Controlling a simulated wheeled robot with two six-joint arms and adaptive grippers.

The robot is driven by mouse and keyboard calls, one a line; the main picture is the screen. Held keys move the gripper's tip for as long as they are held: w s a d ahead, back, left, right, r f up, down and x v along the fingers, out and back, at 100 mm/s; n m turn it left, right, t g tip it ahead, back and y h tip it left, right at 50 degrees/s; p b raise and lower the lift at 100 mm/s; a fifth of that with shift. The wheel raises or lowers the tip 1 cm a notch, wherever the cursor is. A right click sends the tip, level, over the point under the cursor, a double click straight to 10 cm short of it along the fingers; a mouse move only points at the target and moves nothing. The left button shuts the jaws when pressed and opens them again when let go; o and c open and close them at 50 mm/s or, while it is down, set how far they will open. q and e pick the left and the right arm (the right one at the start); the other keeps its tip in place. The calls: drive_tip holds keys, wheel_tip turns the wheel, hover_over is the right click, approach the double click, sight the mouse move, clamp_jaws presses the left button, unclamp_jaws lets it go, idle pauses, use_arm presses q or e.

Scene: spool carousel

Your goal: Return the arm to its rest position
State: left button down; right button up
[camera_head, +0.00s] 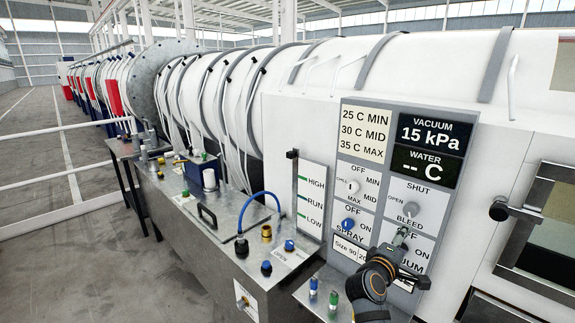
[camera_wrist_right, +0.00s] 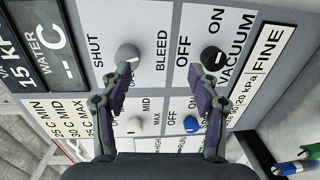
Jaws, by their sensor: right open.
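My right gripper (camera_head: 402,240) is in front of the lower part of the control panel (camera_head: 377,150). In the right wrist view, its two fingers (camera_wrist_right: 160,88) are spread apart with nothing between them. The left finger overlaps the grey bleed knob (camera_wrist_right: 127,57), and the right finger is just below the black vacuum knob (camera_wrist_right: 212,58). I cannot tell whether either finger touches. In the head view the gripper hides the vacuum knob. My right arm (camera_head: 376,282) comes up from the bottom edge. My left gripper is not in view.
The panel also has a blue spray knob (camera_head: 347,224) and a white chill knob (camera_head: 352,187). The vacuum display (camera_head: 433,131) reads 15 kPa. A metal bench (camera_head: 215,235) with fittings and a blue hose stands left.

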drive_tip(key=s+a+f+m+g+y, duration=0.2)
drive_tip(key=s+f+m+g+y, duration=0.3)
drive_tip(key=s+f, duration=0.9)
drive_tip(key=s+a+f+m+g+y, duration=0.1)
drive_tip(key=s+a+f+y, duration=0.2)
drive_tip(key=s+a, duration=0.3)
drive_tip(key=s+a+f+m+g+y, duration=0.15)
drive_tip(key=s+a+f+y, duration=0.25)
drive_tip(key=s, duration=0.4)
wheel_tip(320, 180, down, 28)
drive_tip(key=s+d+g+b, duration=0.1)
drive_tip(key=s+d+b, duration=0.1)
drive_tip(key=s+d, duration=0.1)
drive_tip(key=s+f+g+b, duration=0.1)
drive_tip(key=s+f+b, duration=0.1)
drive_tip(key=s+f, duration=1.6)
drive_tip(key=shift+s+d+f+m, duration=0.35)
drive_tip(key=shift+d, duration=0.05)
drive_tip(key=shift+g, duration=0.25)
idle(1.3)
